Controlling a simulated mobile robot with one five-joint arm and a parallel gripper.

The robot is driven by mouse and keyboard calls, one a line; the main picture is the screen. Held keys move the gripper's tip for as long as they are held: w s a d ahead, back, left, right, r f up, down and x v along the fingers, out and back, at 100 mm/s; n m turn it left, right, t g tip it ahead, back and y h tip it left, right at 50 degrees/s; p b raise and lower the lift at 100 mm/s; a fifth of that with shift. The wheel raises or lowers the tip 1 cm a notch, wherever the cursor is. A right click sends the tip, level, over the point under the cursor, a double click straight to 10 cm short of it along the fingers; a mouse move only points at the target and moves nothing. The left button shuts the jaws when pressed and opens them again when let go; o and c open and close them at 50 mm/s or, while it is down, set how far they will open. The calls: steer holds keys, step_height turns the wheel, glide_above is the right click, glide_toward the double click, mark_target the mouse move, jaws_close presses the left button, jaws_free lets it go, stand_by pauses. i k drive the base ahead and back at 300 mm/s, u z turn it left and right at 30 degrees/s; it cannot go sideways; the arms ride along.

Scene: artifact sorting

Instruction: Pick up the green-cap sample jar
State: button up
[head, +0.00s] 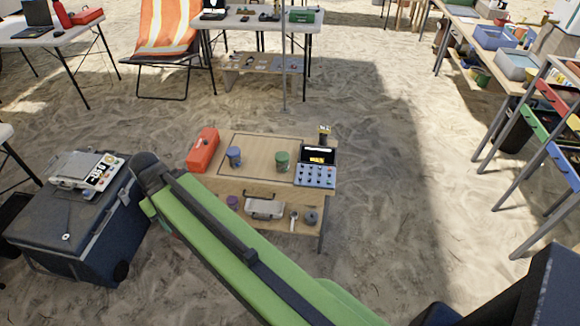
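The green-cap sample jar (282,161) stands upright on top of a low wooden table (258,182), right of the middle of its top. A similar blue-cap jar (234,157) stands to its left, clear of it. A grey-blue device with a lit display (316,168) is just right of the green-cap jar. My green arm crosses the lower part of the head view, in front of the table's lower left. My gripper's fingers do not show.
A red-orange case (203,149) lies at the table's left end. The lower shelf holds a metal box (264,209) and small items. A dark cooler (66,217) stands left, stepped shelves (545,150) right. Sand is open between table and shelves.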

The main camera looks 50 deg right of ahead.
mark_target(282, 169)
steer(key=z, duration=0.2)
steer(key=i, duration=1)
steer(key=u, duration=0.1)
